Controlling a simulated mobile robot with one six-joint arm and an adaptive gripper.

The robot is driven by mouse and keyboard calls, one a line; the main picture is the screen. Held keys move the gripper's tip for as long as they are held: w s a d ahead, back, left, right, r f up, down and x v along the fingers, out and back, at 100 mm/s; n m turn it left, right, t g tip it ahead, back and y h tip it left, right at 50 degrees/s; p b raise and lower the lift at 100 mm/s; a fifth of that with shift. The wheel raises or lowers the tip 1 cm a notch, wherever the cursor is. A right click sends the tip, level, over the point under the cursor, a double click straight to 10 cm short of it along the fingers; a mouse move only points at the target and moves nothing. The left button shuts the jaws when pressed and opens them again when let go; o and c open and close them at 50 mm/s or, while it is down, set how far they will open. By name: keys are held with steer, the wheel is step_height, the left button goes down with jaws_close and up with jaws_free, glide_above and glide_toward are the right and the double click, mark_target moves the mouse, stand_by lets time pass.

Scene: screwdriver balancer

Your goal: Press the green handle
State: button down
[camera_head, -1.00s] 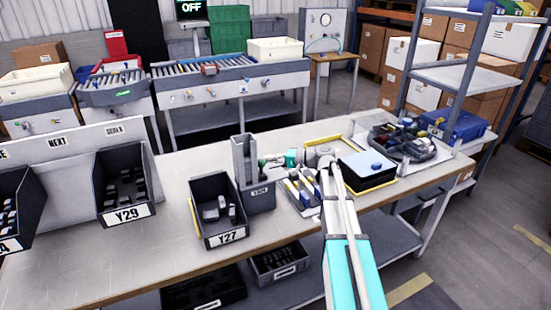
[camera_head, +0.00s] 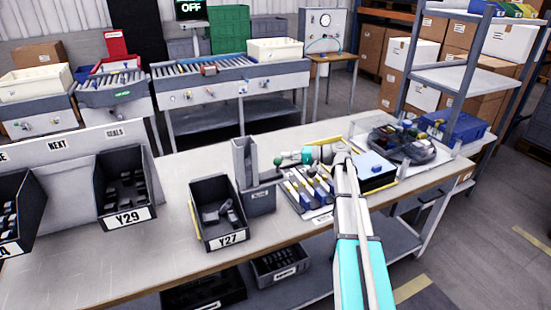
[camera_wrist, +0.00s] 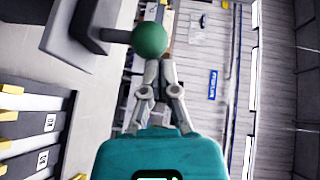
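The green handle is a round green knob (camera_wrist: 150,39) on a short grey rod, reaching out from a grey block at the upper left of the wrist view. In the head view, the knob (camera_head: 278,161) sits just right of the tall grey dispenser (camera_head: 245,160). My gripper (camera_wrist: 160,66) has its fingers close together, with nothing seen between them. The fingertips are right by the knob in the wrist view; I cannot tell whether they touch it. In the head view, my gripper (camera_head: 288,157) is small and partly merges with the knob.
Black bin Y27 (camera_head: 226,238) holds dark parts below the dispenser. Bin Y29 (camera_head: 128,213) stands further left. A rack of yellow-and-blue tools (camera_head: 325,218) and a black box with a blue top (camera_head: 375,164) lie to the right. The bench (camera_head: 170,240) is bare between the bins.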

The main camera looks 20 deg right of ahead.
steer(key=v, duration=0.7)
steer(key=shift+s+d+r+p, duration=0.15)
steer(key=shift+s+d+p, duration=0.1)
steer(key=shift+p, duration=0.2)
steer(key=s+a+f+n+g+h+p, duration=0.1)
steer(key=s+a+f+g+h+p, duration=0.15)
steer(key=s+a+f+h, duration=0.4)
steer(key=s+a+f+n+g+h+p, duration=0.1)
steer(key=s+a+f+g+h, duration=0.25)
steer(key=s+a, duration=0.6)
steer(key=s+f+n+g+h+p, duration=0.1)
steer(key=s+h, duration=0.3)
steer(key=s, duration=0.3)
steer(key=shift+a+f+h, duration=0.2)
steer(key=shift+f+h, duration=0.1)
steer(key=shift+h, duration=0.1)
stand_by(0.8)
